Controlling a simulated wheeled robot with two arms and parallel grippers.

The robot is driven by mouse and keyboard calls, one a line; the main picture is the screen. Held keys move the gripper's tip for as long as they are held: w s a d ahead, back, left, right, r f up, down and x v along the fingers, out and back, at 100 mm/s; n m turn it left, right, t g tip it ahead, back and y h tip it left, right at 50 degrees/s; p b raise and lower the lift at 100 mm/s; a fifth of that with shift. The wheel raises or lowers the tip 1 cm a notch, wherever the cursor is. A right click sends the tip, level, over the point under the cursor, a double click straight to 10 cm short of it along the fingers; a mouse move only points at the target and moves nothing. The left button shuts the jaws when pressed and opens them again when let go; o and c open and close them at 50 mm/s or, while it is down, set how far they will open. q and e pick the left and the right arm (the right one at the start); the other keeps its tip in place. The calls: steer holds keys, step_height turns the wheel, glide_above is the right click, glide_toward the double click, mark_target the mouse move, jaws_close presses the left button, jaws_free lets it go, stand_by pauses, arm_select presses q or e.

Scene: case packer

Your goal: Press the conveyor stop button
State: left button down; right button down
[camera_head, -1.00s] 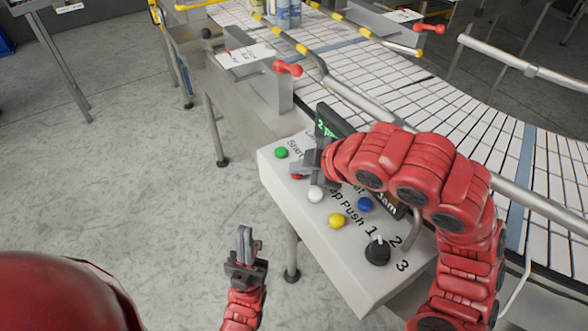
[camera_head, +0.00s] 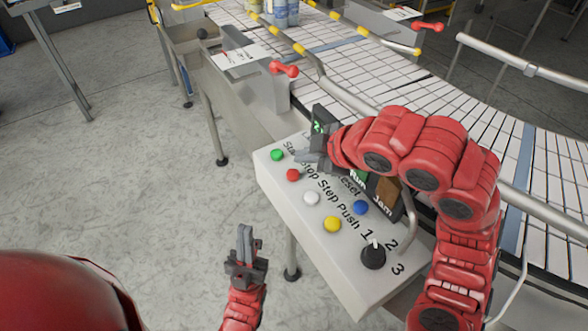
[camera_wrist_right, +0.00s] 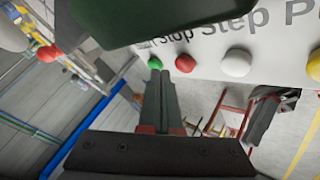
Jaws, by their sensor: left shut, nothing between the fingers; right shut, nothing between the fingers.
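The red button (camera_head: 293,175) beside the "Stop" lettering is on the sloped white control panel (camera_head: 345,270), between the green and white buttons. It is uncovered in the head view and also shows in the right wrist view (camera_wrist_right: 185,64). My right gripper (camera_head: 300,156) is shut and empty, just above the red button in the picture, with a visible gap. In the wrist view its fingers (camera_wrist_right: 160,75) point between the green and red buttons. My left gripper (camera_head: 244,232) is shut and empty, over the floor left of the panel.
The panel also has green (camera_head: 277,155), white (camera_head: 312,198), yellow (camera_head: 332,224) and blue (camera_head: 361,207) buttons and a black knob (camera_head: 373,256). A display (camera_head: 385,192) behind them is partly hidden by my right arm. The conveyor (camera_head: 440,110) lies beyond.

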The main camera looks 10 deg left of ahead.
step_height(320, 180, up, 4)
steer(key=shift+s+a+f+p, duration=0.1)
steer(key=shift+s+a+p, duration=0.05)
steer(key=shift+p, duration=0.45)
stand_by(0.4)
